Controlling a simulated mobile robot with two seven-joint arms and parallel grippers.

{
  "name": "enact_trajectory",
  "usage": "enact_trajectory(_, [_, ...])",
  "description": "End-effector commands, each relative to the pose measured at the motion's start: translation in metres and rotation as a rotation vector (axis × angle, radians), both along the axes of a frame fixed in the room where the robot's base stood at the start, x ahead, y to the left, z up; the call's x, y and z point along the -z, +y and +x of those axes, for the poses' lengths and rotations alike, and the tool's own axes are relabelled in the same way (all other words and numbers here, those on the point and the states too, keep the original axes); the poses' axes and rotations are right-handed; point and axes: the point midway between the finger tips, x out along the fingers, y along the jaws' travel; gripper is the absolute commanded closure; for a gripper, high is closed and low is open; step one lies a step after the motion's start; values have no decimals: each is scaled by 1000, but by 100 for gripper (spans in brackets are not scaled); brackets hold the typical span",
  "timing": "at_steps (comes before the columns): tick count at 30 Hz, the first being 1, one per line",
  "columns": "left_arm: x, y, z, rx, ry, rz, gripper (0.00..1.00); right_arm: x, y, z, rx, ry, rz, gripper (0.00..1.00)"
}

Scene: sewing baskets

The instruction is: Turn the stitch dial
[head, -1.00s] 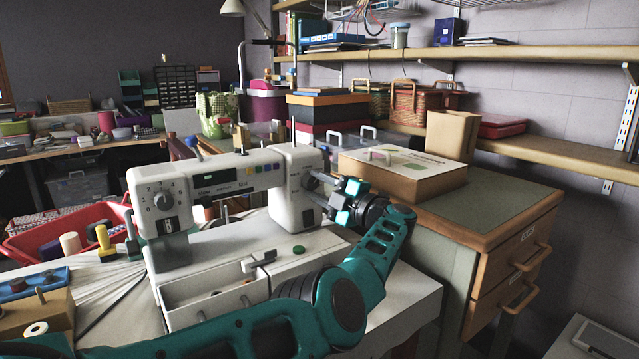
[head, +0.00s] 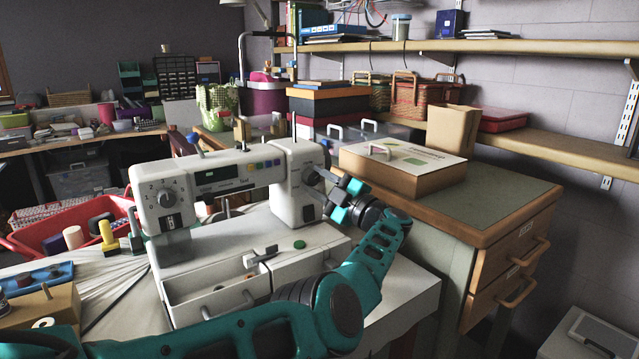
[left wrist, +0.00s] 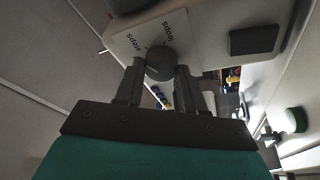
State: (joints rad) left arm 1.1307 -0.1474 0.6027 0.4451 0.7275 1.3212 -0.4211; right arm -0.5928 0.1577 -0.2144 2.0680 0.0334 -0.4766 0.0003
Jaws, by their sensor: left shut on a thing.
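The white sewing machine (head: 220,190) stands on the table in the head view. Its front has a round grey dial (head: 167,198) ringed with numbers. A second dark round knob (left wrist: 160,63) sits on a white plate reading "loops" and "steps" in the left wrist view. My left gripper (head: 329,184) is at the machine's right end in the head view. In the left wrist view its two fingers (left wrist: 160,80) are shut on this knob, one on each side. The fingers hide part of the knob and plate. My right gripper is not in view.
An open drawer box (head: 213,304) is in front of the machine, with a green disc (head: 299,244) nearby. A cardboard box (head: 404,170) lies on the cabinet to the right. A red crate (head: 35,232) and thread spools (head: 73,237) are at the left.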

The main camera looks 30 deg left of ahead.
Motion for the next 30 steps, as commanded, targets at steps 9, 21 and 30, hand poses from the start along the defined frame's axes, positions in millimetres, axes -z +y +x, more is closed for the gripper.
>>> enact_trajectory(9, [-1,0,0,1,-2,1,37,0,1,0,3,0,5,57])
enact_trajectory(21, [4,-18,-2,3,-1,-1,37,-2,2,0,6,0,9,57])
enact_trajectory(30, [18,-81,-13,4,-1,0,37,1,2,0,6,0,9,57])
